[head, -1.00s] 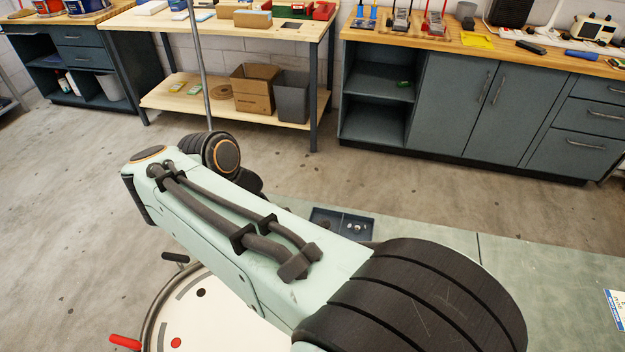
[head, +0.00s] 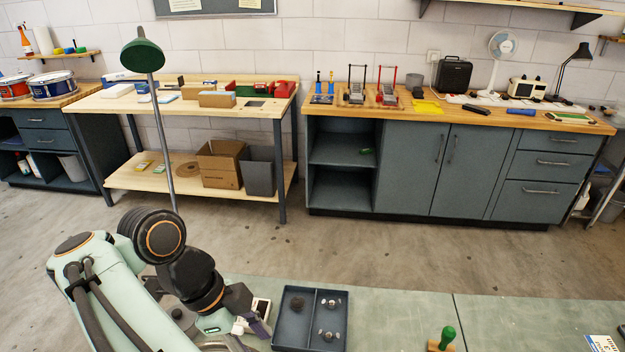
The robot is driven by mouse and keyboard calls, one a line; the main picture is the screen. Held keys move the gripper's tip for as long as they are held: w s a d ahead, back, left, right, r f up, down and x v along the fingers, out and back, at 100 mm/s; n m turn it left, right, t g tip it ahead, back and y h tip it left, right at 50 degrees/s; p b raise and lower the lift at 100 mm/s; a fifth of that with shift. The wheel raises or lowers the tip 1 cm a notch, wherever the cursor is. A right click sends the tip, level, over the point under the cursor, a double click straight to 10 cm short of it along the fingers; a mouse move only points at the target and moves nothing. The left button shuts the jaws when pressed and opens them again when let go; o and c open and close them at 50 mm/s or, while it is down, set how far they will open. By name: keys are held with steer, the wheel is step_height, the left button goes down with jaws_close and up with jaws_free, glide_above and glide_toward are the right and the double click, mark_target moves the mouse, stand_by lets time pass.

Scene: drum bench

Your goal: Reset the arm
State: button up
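My arm reaches in from the lower left of the head view, bent at a black joint, with its wrist pointing down to the bench. My gripper (head: 244,326) is at the bottom edge, just left of a dark tray (head: 281,330). It is partly hidden and cut off by the frame, so I cannot tell whether its fingers are open or shut. A small white piece lies beside or at the gripper; I cannot tell whether they touch.
The two-compartment tray holds small dark and metal parts. A green-handled tool (head: 447,338) stands to its right on the green bench top (head: 390,312). A lamp (head: 144,56) on a pole rises behind my arm. Workbenches and a cabinet (head: 410,170) line the wall.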

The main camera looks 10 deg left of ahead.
steer(key=d+r+m+y, duration=0.1)
steer(key=d+r+m, duration=0.15)
steer(key=d, duration=0.85)
steer(key=d+r+m+y, duration=0.1)
steer(key=d+r, duration=0.2)
steer(key=d, duration=0.7)
steer(key=s+d+f+n+y, duration=0.1)
steer(key=s+d+f+n, duration=0.35)
steer(key=s+n, duration=0.2)
steer(key=s+a+f+n+y, duration=0.2)
steer(key=s+a+f+n, duration=0.2)
steer(key=n, duration=1)
step_height(320, 180, down, 3)
steer(key=a, duration=0.3)
steer(key=shift+r+n+g, duration=0.2)
steer(key=shift+n+g, duration=0.1)
steer(key=shift+n, duration=0.1)
steer(key=shift+d, duration=0.1)
